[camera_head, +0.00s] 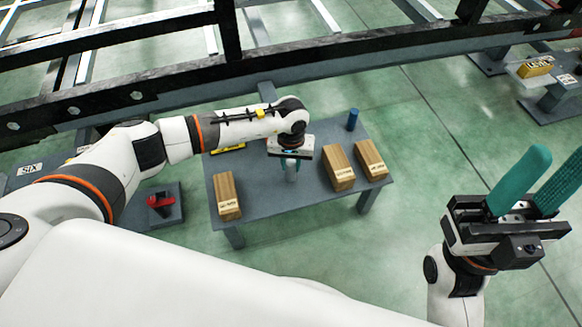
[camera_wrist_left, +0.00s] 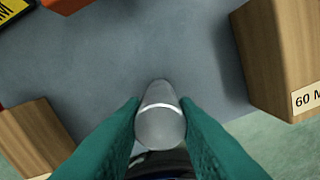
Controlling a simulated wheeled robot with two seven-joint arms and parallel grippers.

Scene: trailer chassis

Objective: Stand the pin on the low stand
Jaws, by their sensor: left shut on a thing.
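The pin (camera_wrist_left: 160,118) is a grey metal cylinder with a pale band. It sits between the teal fingers of my left gripper (camera_wrist_left: 160,135), which is shut on it. In the head view the pin (camera_head: 292,172) hangs below my left gripper (camera_head: 291,161), over the middle of a low grey table (camera_head: 275,202). I cannot tell whether its lower end touches the surface. No stand is clearly marked as the low one. My right gripper (camera_head: 530,190) is open and empty at the right, away from the table.
Wooden blocks stand on the table: one at left (camera_head: 226,193), two at right (camera_head: 338,166) (camera_head: 370,158). A blue cylinder (camera_head: 353,119) stands at the back right. A small grey stand (camera_head: 170,218) with a red part is at left. The black chassis rail (camera_head: 330,60) runs behind.

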